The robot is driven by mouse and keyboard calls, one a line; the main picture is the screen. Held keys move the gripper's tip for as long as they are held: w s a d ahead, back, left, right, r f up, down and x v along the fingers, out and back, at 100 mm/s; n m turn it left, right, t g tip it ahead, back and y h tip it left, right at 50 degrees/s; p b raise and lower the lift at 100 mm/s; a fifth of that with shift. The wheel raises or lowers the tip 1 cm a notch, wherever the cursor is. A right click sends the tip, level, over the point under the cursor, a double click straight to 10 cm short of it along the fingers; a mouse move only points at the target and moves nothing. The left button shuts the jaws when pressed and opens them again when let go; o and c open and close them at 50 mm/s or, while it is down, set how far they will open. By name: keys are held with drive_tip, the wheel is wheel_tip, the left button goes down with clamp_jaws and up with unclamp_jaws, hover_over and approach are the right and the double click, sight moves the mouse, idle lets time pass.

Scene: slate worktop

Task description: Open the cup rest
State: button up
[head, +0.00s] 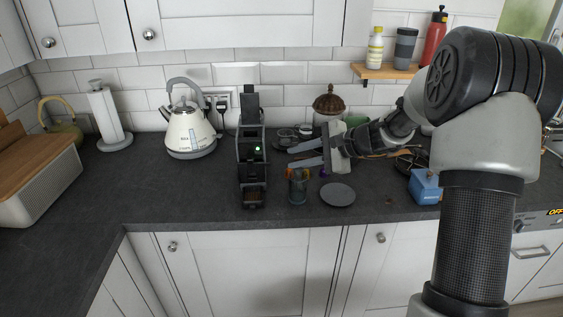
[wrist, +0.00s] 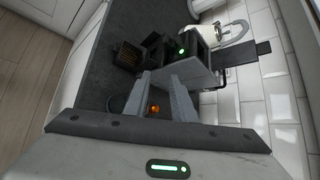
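A dark narrow coffee machine (head: 250,152) stands on the slate worktop with a green light on its front. It also shows in the wrist view (wrist: 183,48). Low at its front is a grid-topped part (head: 253,196), which looks like the cup rest; its grid shows in the wrist view (wrist: 127,56). I cannot tell whether the cup rest is folded or out. My gripper (head: 291,157) is to the right of the machine, fingers pointing left towards it. The two fingers (wrist: 162,74) are apart with nothing held between them. I see no clear contact with the machine.
A clear glass (head: 298,186) stands just below my fingers, beside a round grey disc (head: 338,195). A cream kettle (head: 189,132) is left of the machine. A blue box (head: 425,187) is at the right. The worktop left of the machine's front is clear.

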drive_tip(key=v, duration=0.7)
drive_tip(key=shift+d+r, duration=0.15)
drive_tip(key=shift+s, duration=0.1)
drive_tip(key=s+a+r+n+g+h+p, duration=0.1)
drive_tip(key=s+a+r+n+h, duration=0.2)
drive_tip(key=s, duration=0.5)
drive_tip(key=s+r+n+h+p, duration=0.15)
drive_tip(key=s+r+n, duration=0.25)
drive_tip(key=s, duration=0.4)
drive_tip(key=s+a+r+n+g+h+p, duration=0.1)
drive_tip(key=s+a+r+n+h+p, duration=0.2)
drive_tip(key=s, duration=0.4)
drive_tip(key=s+d+r+n+t+h, duration=0.1)
drive_tip(key=s+d+n, duration=0.3)
drive_tip(key=s, duration=0.5)
drive_tip(key=shift+s+d+h, duration=0.3)
drive_tip(key=shift+d+h, duration=0.35)
drive_tip(key=shift+d, duration=0.4)
drive_tip(key=shift+r, duration=0.1)
